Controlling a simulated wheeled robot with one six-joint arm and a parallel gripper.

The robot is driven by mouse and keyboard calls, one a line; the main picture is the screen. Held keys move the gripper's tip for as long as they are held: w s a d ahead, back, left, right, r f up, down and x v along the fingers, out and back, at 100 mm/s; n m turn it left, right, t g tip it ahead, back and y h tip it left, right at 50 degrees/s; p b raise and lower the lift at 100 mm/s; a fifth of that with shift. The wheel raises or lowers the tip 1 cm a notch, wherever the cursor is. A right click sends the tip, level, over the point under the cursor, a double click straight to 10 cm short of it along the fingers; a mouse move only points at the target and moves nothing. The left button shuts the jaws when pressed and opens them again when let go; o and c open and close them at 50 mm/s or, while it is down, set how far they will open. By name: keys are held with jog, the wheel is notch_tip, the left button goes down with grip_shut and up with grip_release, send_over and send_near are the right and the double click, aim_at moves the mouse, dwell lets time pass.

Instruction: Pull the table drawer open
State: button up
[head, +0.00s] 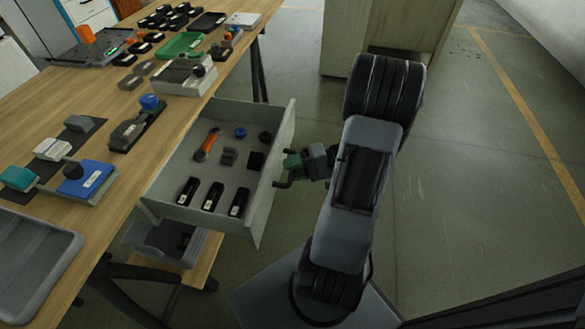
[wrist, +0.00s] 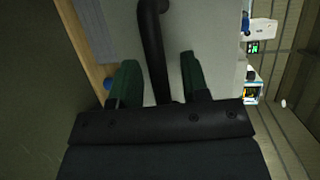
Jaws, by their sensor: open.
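The table drawer (head: 268,200) stands pulled well out from the wooden table (head: 112,181) in the head view, with its inside showing. Its dark bar handle (head: 283,183) is on the front panel, facing my arm. My gripper (head: 294,164) is at the handle. In the wrist view, my gripper's green fingers (wrist: 160,80) are apart, one on each side of the handle bar (wrist: 151,40). A gap shows between the bar and each finger, so they are around it but not clamped on it.
The drawer holds an orange-handled tool (head: 207,145), a blue ring (head: 240,133) and several black items. A grey bin (head: 160,243) sits on a low shelf below. The tabletop carries trays and parts. A cabinet (head: 345,38) stands behind; the floor right of my arm is clear.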

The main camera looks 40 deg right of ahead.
jog(key=p+v, duration=0.2)
jog(key=v, duration=1.1)
jog(key=shift+s+d+p, duration=0.15)
jog(key=shift+d+p, duration=0.15)
jog(key=a+r+n+g+h+p, duration=0.1)
jog(key=a+r+n+h+p, duration=0.1)
jog(key=a+r+h+p, duration=0.2)
jog(key=w+a+r+n+g+h+p, duration=0.1)
jog(key=a+r+h+p, duration=0.4)
jog(key=a+r+p, duration=0.6)
jog(key=w+a+r+n+h+p, duration=0.1)
jog(key=a+r+n+h+p, duration=0.2)
jog(key=r, duration=1.8)
jog(key=a+h+p, duration=0.2)
jog(key=a+p, duration=0.3)
jog(key=p, duration=0.3)
jog(key=shift+a+r+g+p, duration=0.2)
jog(key=shift+r+g+p, duration=0.1)
jog(key=shift+g, duration=0.1)
